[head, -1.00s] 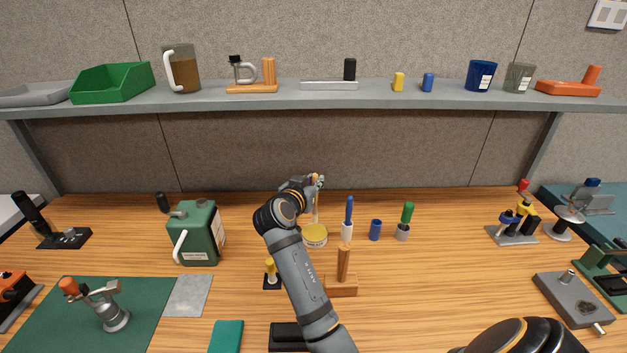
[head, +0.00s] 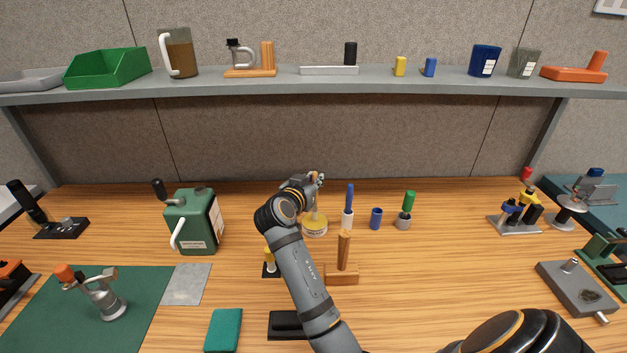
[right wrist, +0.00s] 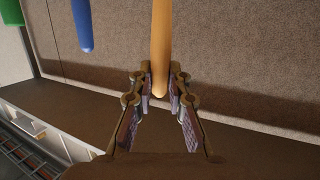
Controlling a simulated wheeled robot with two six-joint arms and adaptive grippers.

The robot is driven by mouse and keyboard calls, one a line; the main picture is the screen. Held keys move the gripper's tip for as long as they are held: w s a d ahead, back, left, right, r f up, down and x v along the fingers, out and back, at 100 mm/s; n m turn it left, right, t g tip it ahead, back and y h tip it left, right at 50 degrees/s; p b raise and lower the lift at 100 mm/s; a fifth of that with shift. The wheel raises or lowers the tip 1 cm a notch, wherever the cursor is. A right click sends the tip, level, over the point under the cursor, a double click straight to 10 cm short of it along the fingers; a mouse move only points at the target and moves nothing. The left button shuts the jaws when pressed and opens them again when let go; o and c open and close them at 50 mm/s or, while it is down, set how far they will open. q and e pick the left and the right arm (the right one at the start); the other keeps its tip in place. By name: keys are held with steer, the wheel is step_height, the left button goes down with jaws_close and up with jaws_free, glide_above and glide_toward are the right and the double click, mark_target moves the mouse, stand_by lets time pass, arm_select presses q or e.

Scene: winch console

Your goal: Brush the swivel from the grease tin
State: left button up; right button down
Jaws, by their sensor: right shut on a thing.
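My right gripper (head: 316,180) is shut on the wooden handle of a brush (right wrist: 160,45). In the head view the brush (head: 315,203) hangs upright over the yellow grease tin (head: 314,231). Its lower end meets the tin's top; how deep it sits is too small to tell. In the right wrist view the handle stands between the two fingers. A metal fitting with an orange end (head: 105,298), probably the swivel, stands on the green mat (head: 50,325) at left. My left gripper is not in view.
Right of the tin stand a blue-handled tool (head: 348,215), a blue cup (head: 376,219) and a green-handled tool (head: 407,212). A wooden block with a post (head: 342,272) is in front. A green can (head: 195,222) stands left. The table's right-centre is clear.

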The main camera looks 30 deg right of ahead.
steer(key=shift+f+b, duration=0.6)
stand_by(1.6)
steer(key=shift+r+p, duration=2.3)
steer(key=shift+r, duration=1.3)
steer(key=shift+a, duration=0.1)
